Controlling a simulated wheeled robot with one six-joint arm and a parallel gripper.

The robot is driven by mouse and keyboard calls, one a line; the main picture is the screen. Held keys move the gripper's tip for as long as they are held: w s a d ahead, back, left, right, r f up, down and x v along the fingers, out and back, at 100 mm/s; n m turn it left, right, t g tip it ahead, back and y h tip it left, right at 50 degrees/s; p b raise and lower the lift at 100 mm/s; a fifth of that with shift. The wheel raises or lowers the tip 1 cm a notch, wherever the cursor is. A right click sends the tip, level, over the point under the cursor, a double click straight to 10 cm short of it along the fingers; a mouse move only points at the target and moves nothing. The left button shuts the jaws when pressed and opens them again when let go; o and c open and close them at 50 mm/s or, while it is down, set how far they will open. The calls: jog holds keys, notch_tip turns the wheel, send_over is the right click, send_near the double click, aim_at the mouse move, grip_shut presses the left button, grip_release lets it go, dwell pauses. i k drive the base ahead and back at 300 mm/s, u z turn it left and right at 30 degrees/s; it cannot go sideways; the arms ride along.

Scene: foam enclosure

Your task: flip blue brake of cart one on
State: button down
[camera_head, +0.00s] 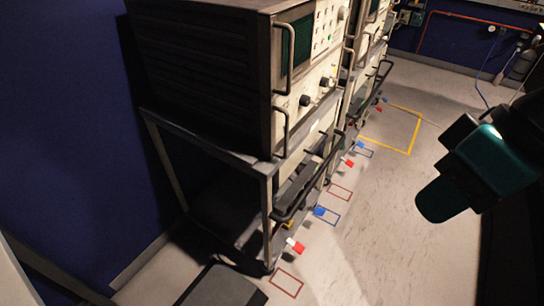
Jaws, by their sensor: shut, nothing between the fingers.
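The nearest cart (206,152) carries large instruments and stands along the blue wall. A small blue brake pedal (320,211) sticks out low at its wheel side, near the floor. A red and white pedal (296,246) sticks out at its near corner. No cart number is readable, and I cannot tell the blue pedal's exact tilt. My gripper (434,203), dark teal and black, is at the right, shut and empty. In the picture it is well to the right of the blue pedal, apart from it and seemingly above the floor.
More carts stand behind in a row, with another blue pedal (360,145) and red pedal (348,162). Blue, red and yellow outlines mark the floor (385,215), which is clear right of the carts. A black handle (308,178) juts from the nearest cart. A dark box (222,288) lies at the bottom.

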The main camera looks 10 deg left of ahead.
aim_at(320, 212)
jog(key=z, duration=0.05)
jog(key=k, duration=0.65)
jog(key=z, duration=0.45)
jog(key=i, duration=1.35)
jog(key=u, duration=0.8)
